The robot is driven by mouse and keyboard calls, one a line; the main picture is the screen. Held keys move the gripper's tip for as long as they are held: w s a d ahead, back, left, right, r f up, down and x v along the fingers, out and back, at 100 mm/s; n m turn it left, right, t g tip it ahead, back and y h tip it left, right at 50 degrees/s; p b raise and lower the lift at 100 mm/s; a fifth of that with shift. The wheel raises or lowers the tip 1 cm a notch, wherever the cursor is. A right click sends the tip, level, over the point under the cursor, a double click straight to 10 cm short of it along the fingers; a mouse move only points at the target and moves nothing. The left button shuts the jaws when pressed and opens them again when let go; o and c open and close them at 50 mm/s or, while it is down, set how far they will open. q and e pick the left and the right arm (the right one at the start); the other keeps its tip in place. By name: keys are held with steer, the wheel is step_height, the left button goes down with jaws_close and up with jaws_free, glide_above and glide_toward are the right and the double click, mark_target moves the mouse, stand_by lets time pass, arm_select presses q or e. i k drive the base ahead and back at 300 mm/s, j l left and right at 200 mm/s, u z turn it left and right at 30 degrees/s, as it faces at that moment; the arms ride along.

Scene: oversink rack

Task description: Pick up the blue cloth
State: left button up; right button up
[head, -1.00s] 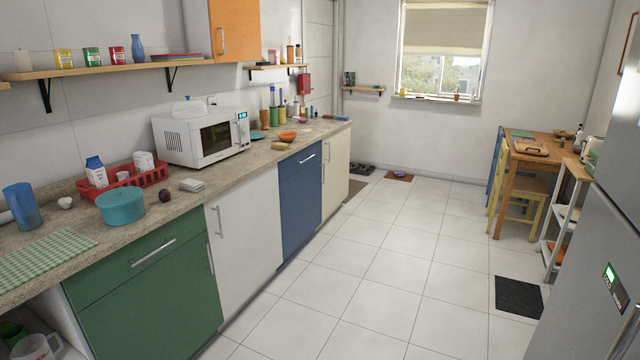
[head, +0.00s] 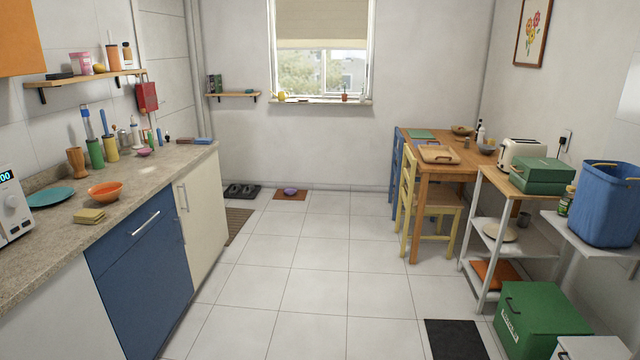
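A small flat blue item (head: 203,141) lies at the far end of the counter in the head view. It could be a folded blue cloth, but it is too small to tell. No other blue cloth is clear to me. Neither of my grippers is in view.
The counter (head: 140,182) runs along the left, with an orange bowl (head: 105,191) and yellow cloths or sponges (head: 89,215). The tiled floor (head: 310,270) ahead is open. A table (head: 432,175), a white shelf (head: 497,248), a green box (head: 540,322) and a dark mat (head: 455,340) are right.

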mark_target(199, 141)
steer(key=i+u, duration=0.15)
steer(key=i, duration=0.45)
steer(key=i+u, duration=0.2)
steer(key=i, duration=0.4)
steer(key=i+l+u, duration=0.15)
steer(key=i, duration=0.45)
steer(key=i+l+u, duration=0.15)
steer(key=i, duration=0.45)
steer(key=i+u, duration=0.2)
steer(key=i, duration=0.35)
steer(key=i+l+u, duration=0.2)
steer(key=i, duration=0.4)
steer(key=i+l+u, duration=0.2)
steer(key=i, duration=0.35)
